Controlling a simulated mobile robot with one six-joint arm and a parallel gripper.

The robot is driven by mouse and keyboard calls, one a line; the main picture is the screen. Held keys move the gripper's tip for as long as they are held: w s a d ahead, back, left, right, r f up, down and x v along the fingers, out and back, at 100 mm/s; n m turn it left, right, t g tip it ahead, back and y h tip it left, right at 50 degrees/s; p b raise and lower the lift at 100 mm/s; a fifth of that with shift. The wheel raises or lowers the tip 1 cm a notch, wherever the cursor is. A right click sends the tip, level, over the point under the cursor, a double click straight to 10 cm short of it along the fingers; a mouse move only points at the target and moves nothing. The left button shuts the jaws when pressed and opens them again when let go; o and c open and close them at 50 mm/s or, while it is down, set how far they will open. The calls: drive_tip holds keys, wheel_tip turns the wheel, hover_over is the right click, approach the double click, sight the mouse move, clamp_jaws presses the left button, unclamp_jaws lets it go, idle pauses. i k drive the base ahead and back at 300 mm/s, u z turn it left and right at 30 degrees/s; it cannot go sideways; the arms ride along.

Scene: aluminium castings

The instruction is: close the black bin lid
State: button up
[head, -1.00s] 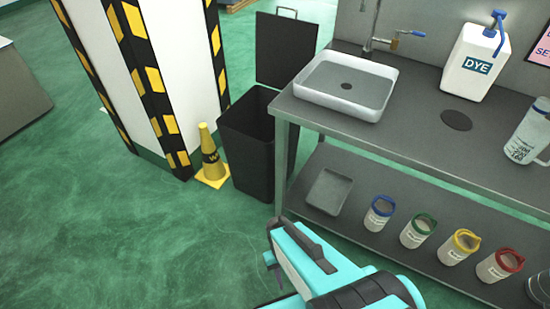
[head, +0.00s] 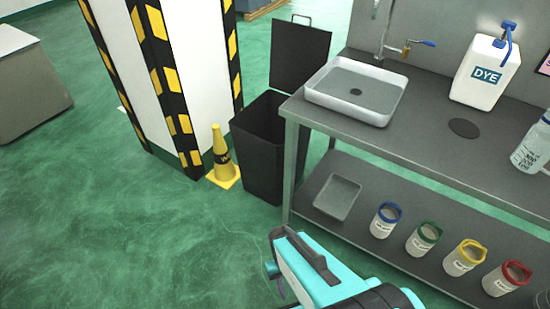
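The black bin (head: 262,158) stands on the green floor, between the yellow cone and the left end of the steel bench. Its black lid (head: 299,54) is open and stands upright at the back of the bin, with a thin handle loop on its top edge. The bin's opening faces up and its inside looks dark. My arm, in teal and black, shows at the bottom of the view, in front of the bench and apart from the bin. My gripper's fingers cannot be seen.
A yellow cone (head: 222,160) stands left of the bin, beside a striped pillar (head: 185,60). The steel bench (head: 430,130) with a sink (head: 355,90) is close on the bin's right. Containers with coloured rims stand on its lower shelf. The floor (head: 130,230) in front is clear.

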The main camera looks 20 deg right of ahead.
sight(298, 50)
drive_tip(key=i, duration=0.9)
drive_tip(key=z, duration=0.75)
drive_tip(key=k, duration=0.5)
drive_tip(key=u, duration=0.75)
